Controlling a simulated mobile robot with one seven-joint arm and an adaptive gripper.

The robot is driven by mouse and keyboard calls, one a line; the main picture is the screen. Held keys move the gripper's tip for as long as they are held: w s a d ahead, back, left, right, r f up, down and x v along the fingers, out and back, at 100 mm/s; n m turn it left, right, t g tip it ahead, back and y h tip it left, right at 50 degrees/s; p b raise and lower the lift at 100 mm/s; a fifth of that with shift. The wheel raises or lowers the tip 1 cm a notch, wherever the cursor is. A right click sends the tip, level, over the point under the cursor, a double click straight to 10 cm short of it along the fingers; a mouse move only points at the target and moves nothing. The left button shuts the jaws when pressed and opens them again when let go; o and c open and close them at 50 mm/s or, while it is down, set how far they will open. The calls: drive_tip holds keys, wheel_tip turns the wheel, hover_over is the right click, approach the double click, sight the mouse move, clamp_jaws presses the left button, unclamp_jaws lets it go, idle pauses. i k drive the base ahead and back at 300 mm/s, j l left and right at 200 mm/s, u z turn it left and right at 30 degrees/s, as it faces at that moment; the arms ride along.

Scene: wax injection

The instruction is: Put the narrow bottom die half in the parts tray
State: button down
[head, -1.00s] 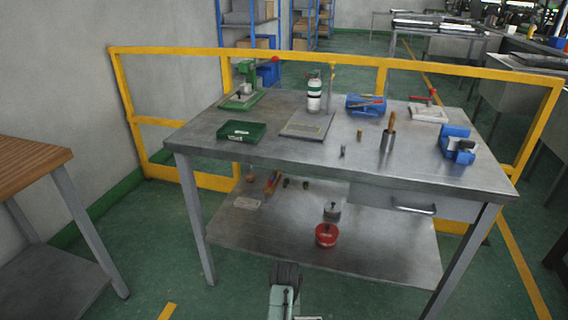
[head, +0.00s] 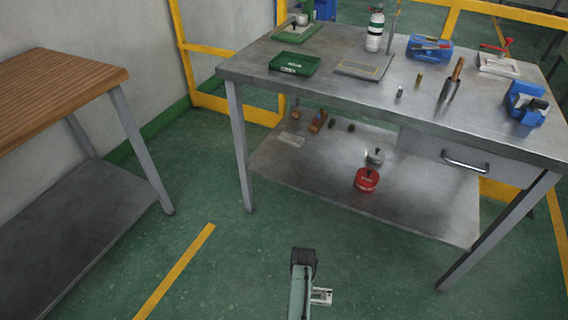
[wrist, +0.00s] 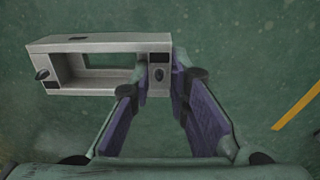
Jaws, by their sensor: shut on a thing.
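The narrow bottom die half (wrist: 100,62) is a light grey rectangular block with a large rectangular opening. In the wrist view, my gripper (wrist: 176,80) is shut on its right end, and the rest sticks out to the left above the green floor. In the head view, part of the die half (head: 321,296) shows beside my arm at the bottom, away from the bench; my arm hides the fingers there. The parts tray appears to be the shallow green tray (head: 311,68) with a white label, at the near left of the metal workbench.
The metal workbench (head: 330,88) also holds a grey plate (head: 364,66), a white bottle (head: 375,30), a blue box (head: 429,48) and a blue vise (head: 525,104). A wooden table (head: 60,85) stands at left. Open floor lies between.

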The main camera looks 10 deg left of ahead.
sight(296, 65)
drive_tip(key=i+u, duration=0.25)
drive_tip(key=u, duration=0.25)
drive_tip(key=i+u, duration=0.25)
drive_tip(key=u, duration=0.2)
drive_tip(key=i+l+u, duration=0.3)
drive_tip(key=i+l, duration=0.45)
